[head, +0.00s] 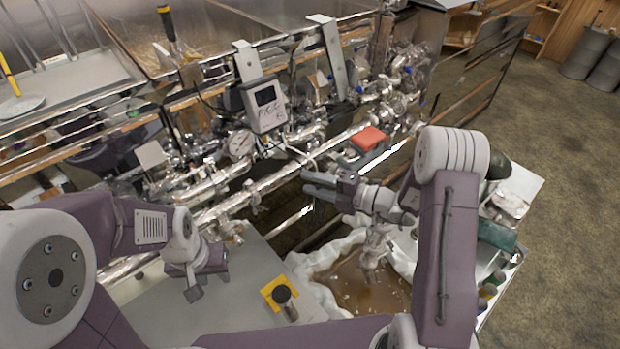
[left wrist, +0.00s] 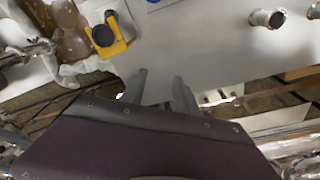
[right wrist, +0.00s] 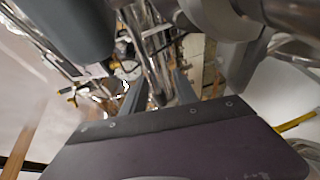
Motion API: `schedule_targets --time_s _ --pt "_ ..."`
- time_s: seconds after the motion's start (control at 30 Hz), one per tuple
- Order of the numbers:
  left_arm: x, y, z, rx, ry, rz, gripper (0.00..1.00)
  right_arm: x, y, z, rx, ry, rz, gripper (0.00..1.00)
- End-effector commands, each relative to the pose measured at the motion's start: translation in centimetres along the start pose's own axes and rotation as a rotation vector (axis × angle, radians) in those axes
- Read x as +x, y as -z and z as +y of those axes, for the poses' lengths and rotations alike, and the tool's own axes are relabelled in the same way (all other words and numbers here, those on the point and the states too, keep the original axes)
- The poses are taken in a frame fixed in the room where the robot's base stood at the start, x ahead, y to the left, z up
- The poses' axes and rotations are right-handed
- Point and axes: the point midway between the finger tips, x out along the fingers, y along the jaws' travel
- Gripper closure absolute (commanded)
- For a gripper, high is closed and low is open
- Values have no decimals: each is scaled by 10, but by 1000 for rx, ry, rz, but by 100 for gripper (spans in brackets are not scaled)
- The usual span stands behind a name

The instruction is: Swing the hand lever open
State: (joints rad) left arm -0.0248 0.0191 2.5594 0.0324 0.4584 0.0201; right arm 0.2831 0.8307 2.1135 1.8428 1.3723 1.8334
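I cannot single out the hand lever with certainty among the crowded fittings. A flat red-orange piece (head: 368,138) sits on the pipework right of centre in the head view, beyond my right gripper. My right gripper (head: 308,184) reaches left in front of the steel pipes, its fingers apart. In the right wrist view its fingers (right wrist: 155,92) are apart with shiny pipework behind them; I cannot tell whether they touch anything. My left gripper (head: 195,288) is low over the grey tabletop. In the left wrist view its fingers (left wrist: 160,82) are apart and empty.
A grey box with a display (head: 264,104) and a round gauge (head: 241,144) stand at the pipes. A yellow holder with a black knob (head: 281,295) lies on the grey table (head: 225,325). A basin of brown liquid (head: 350,285) is under my right arm.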

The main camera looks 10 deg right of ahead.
Motion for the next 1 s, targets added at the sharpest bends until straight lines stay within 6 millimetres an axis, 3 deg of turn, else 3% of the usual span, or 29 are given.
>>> schedule_targets --time_s 0.33,0.47,1.0 --pt "-2 0 0 0 0 -1 64 8 0 0 -1 0 0 65" --pt "-2 0 0 0 0 -1 64 8 0 0 -1 1 0 100" --pt "-2 0 0 0 0 -1 64 8 1 -1 1 2 2 100"
